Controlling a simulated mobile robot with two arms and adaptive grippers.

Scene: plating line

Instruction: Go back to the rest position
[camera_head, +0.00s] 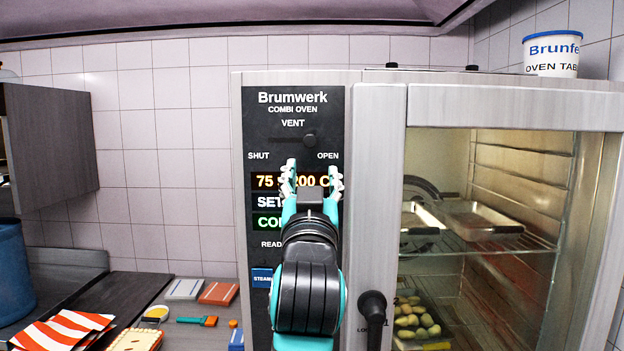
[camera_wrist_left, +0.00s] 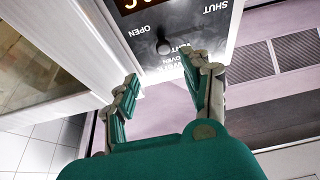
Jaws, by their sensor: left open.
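My left gripper (camera_head: 313,176) is open and empty in front of the combi oven's dark control panel (camera_head: 262,180). It covers part of the displays. The vent knob (camera_head: 310,139) sits just above the fingertips, at the OPEN end of its slot, with a visible gap in the picture. In the left wrist view the open fingers (camera_wrist_left: 158,76) spread below the knob (camera_wrist_left: 164,46), with nothing between them. My right gripper is in neither view.
The oven door (camera_head: 505,95) has a dark handle (camera_head: 373,308); trays (camera_head: 480,222) and a container of potato-like food (camera_head: 415,320) show inside. A white tub (camera_head: 551,52) stands on top. The left counter (camera_head: 120,290) holds a blue bin (camera_head: 12,270), striped packet (camera_head: 60,328) and brush (camera_head: 197,320).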

